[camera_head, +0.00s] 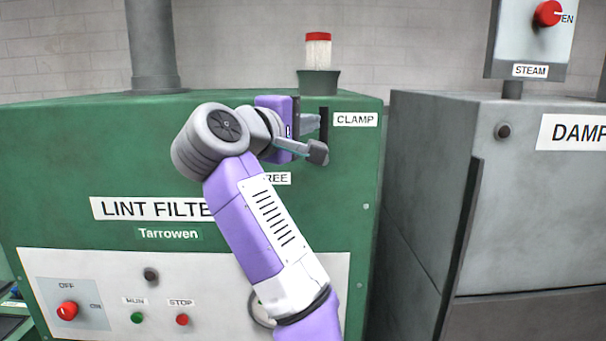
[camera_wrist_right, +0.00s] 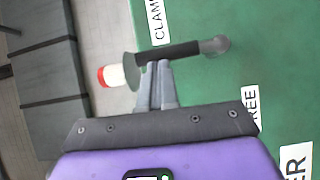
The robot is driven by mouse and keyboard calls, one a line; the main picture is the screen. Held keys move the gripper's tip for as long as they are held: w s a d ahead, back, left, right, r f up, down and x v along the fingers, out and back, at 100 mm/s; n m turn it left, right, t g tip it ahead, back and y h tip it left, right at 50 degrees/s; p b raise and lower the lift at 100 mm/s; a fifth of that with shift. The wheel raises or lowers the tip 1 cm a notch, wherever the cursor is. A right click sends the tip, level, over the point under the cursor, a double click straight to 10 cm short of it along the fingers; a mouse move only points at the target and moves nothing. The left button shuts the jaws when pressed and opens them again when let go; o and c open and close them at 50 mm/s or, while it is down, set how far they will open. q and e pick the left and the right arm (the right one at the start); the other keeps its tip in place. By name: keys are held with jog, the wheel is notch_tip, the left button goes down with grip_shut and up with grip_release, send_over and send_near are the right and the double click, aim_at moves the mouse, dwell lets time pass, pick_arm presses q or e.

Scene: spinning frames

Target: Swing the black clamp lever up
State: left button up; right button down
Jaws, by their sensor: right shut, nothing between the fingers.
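The black clamp lever (camera_head: 324,123) stands roughly upright on the green machine's front, beside the CLAMP label (camera_head: 355,119). A grey hub (camera_head: 318,152) is at its lower end. In the right wrist view the lever (camera_wrist_right: 185,50) lies across the picture, with the hub (camera_wrist_right: 217,44) at its right end. My right gripper (camera_head: 317,121) is at the lever's left in the head view, shut and empty. In the wrist view its fingertips (camera_wrist_right: 157,65) meet the lever's outline near its upper end; I cannot tell whether they touch. My left gripper is out of view.
The FREE label (camera_head: 277,178) is partly hidden by my right arm. A red-capped jar (camera_head: 318,52) stands on the machine's top in a dark green cup (camera_head: 318,82). A grey cabinet (camera_head: 430,180) stands to the right, across a narrow gap.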

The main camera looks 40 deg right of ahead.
jog(key=shift+d, duration=0.1)
dwell(0.5)
jog(key=a, duration=1.3)
jog(key=shift+s, duration=0.3)
jog(key=shift+a, duration=0.1)
